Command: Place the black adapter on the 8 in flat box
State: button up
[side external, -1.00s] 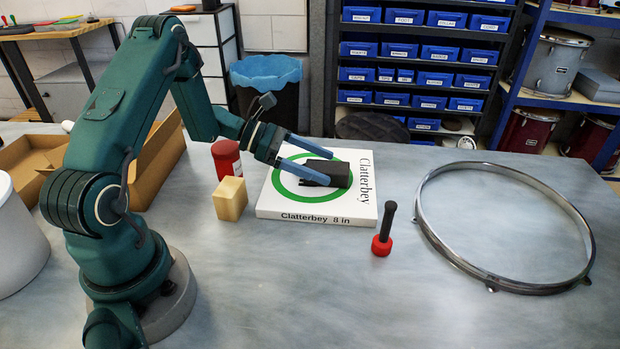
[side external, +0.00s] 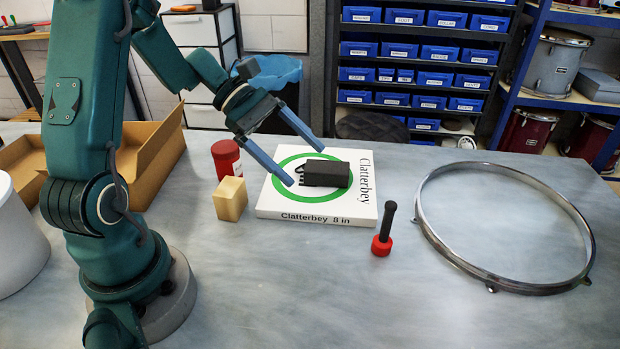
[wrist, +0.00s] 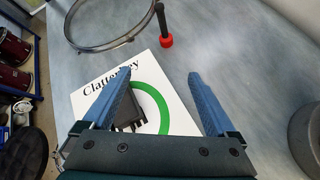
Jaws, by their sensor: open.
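The black adapter (side external: 327,173) lies on top of the white flat box (side external: 276,205), which is marked "Clatterbey 8 in" and has a green ring. The adapter sits within the ring, toward its right side. My gripper (side external: 306,166) is open and empty, with its blue fingers apart above the box, up and to the left of the adapter. In the wrist view the adapter (wrist: 127,107) shows partly behind the left finger, on the box (wrist: 178,112). Nothing is between the fingertips.
A wooden block (side external: 230,199) and a red canister (side external: 226,158) stand left of the box. A black-handled red tool (side external: 383,232) stands to its right, before a metal hoop (side external: 440,258). A cardboard box (side external: 150,165) lies at left. The front bench is clear.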

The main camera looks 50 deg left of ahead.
jog(key=s+d+r+m+y, duration=0.2)
jog(key=s+m+y, duration=0.3)
jog(key=m, duration=0.4)
jog(key=s+d+r+m+y, duration=0.3)
jog(key=s+m+y, duration=0.1)
jog(key=s+m, duration=0.4)
jog(key=m, duration=0.2)
jog(key=shift+d+r+m+t+y, duration=0.15)
jog(key=shift+d+m+t+y, duration=0.15)
jog(key=shift+t+y, duration=0.1)
